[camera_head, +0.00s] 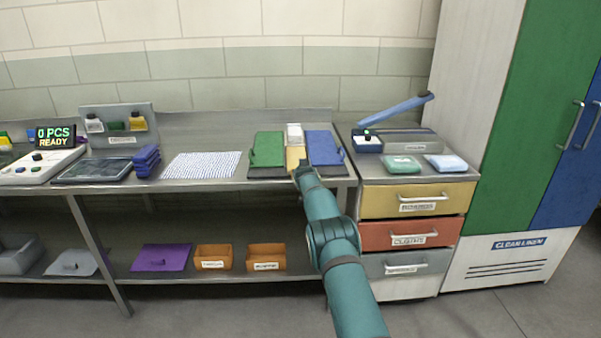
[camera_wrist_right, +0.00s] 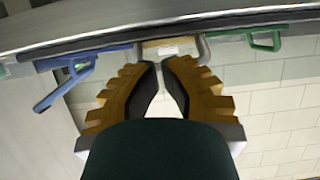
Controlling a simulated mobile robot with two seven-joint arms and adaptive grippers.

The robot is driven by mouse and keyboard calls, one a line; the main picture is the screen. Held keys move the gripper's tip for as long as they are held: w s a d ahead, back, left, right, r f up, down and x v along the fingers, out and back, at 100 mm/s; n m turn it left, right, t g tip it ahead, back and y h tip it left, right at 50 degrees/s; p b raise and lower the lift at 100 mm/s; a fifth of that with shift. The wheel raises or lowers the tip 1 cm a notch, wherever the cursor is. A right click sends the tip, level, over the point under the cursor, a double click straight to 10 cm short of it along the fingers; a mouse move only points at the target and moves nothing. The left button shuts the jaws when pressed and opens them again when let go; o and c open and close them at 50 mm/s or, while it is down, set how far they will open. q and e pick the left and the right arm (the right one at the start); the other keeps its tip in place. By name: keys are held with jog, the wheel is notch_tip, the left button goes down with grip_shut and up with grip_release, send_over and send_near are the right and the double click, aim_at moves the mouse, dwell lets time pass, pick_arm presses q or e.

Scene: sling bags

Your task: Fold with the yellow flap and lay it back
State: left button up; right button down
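A folding board with panels lies on the metal bench. Its yellow flap (camera_head: 296,158) is the narrow one in the middle, partly hidden by my arm. The green flap (camera_head: 267,149) is on its left and the blue flap (camera_head: 324,147) on its right. My right gripper (camera_head: 301,167) is at the yellow flap's front end. In the right wrist view, the fingers (camera_wrist_right: 162,63) stand a small gap apart, with nothing clearly between them. The yellow flap's edge (camera_wrist_right: 180,44) shows just beyond the fingertips. Whether they touch it I cannot tell. My left gripper is out of view.
A drawer cabinet (camera_head: 417,200) stands right, bearing a green packet (camera_head: 402,164) and a light-blue packet (camera_head: 446,163). Bins (camera_head: 266,257) sit on the lower shelf.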

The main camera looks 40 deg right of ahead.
dwell(0.4)
jog(key=s+a+f, duration=0.3)
jog(key=s, duration=0.3)
jog(key=shift+s+a+f, duration=0.15)
jog(key=shift+a+f, duration=0.2)
dwell(0.6)
dwell(0.4)
